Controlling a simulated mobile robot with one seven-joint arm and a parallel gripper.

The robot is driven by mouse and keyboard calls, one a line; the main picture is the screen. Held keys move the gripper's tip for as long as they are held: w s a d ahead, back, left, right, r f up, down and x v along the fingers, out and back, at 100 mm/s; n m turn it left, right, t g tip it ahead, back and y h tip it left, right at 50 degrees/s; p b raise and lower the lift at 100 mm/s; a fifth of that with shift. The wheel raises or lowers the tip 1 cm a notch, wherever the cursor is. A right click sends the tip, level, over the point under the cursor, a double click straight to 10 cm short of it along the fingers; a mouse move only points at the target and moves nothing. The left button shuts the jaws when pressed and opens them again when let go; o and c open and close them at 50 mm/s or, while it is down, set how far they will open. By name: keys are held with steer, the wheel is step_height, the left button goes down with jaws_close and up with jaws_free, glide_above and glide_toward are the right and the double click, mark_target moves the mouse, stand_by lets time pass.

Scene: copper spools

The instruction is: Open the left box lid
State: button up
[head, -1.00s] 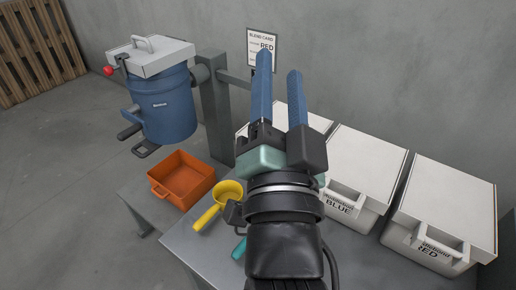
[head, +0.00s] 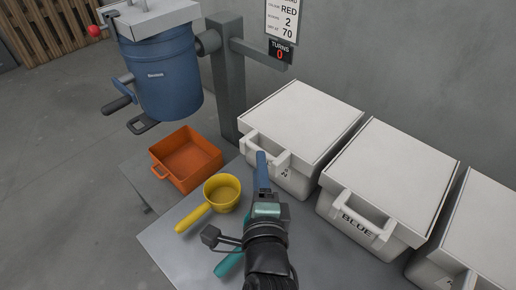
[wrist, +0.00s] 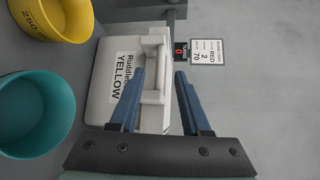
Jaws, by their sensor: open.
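The left box (head: 285,176) is white with a flat lid (head: 303,118) that lies shut. A white handle (head: 256,146) sticks out at its front. In the wrist view the box (wrist: 103,76) carries a label reading YELLOW, and its handle (wrist: 152,85) shows between my fingers. My gripper (head: 262,156) is open and empty at the front of this box, close to the handle. It also shows in the wrist view (wrist: 161,74) with its fingers apart. Whether a finger touches the handle, I cannot tell.
A white box labelled BLUE (head: 350,222) and another white box (head: 480,235) stand to the right. A yellow scoop (head: 222,194), a teal scoop (head: 228,265) and an orange tray (head: 188,158) lie left. A blue drum (head: 160,75) hangs on a grey post (head: 227,80).

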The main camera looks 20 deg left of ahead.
mark_target(258, 148)
steer(key=x, duration=0.6)
steer(key=shift+w, duration=0.25)
jaws_close()
stand_by(1.2)
